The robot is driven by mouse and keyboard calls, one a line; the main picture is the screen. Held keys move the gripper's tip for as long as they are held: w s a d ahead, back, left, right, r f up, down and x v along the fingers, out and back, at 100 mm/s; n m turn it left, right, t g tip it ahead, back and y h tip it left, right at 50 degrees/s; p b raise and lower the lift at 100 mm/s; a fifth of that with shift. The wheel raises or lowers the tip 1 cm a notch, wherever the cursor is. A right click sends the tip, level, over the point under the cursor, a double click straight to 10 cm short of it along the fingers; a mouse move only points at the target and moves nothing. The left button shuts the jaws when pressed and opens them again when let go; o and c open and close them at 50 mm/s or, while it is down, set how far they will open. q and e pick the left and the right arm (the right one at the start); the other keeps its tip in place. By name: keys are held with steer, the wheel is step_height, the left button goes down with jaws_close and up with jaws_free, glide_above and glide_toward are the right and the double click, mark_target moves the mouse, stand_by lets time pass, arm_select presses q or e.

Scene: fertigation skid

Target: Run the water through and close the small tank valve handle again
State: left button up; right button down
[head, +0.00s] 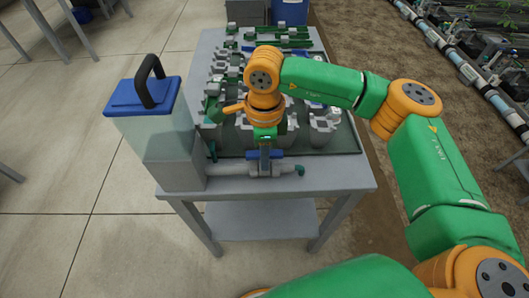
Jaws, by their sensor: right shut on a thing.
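The small tank (170,150) stands on the left of the table, with a blue lid, a black carrying handle and clear walls; it looks partly filled. A grey pipe (232,170) runs from its base to the right, through a valve, to a green-tipped outlet (299,170). The blue valve handle (277,154) sits on top of the valve and appears to lie roughly along the pipe. My right gripper (265,155) reaches down from above and is shut on the blue handle, hiding its middle. I cannot make out flowing water. My left gripper is not in view.
The grey table (335,179) carries a dark tray (345,136) with several grey and green fittings behind the valve. A blue container (289,12) stands at the back. The table's front edge is clear; pipes and plants lie far right.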

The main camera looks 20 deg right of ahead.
steer(key=m+b, duration=0.1)
steer(key=m, duration=0.2)
steer(key=shift+f, duration=0.2)
steer(key=m, duration=0.5)
steer(key=shift+m+b, duration=0.4)
steer(key=m, duration=0.6)
steer(key=shift+b, duration=0.4)
steer(key=m, duration=0.4)
steer(key=shift+r+m, duration=0.15)
steer(key=shift+m, duration=0.15)
steer(key=c, duration=0.6)
jaws_free()
steer(key=shift+r, duration=0.15)
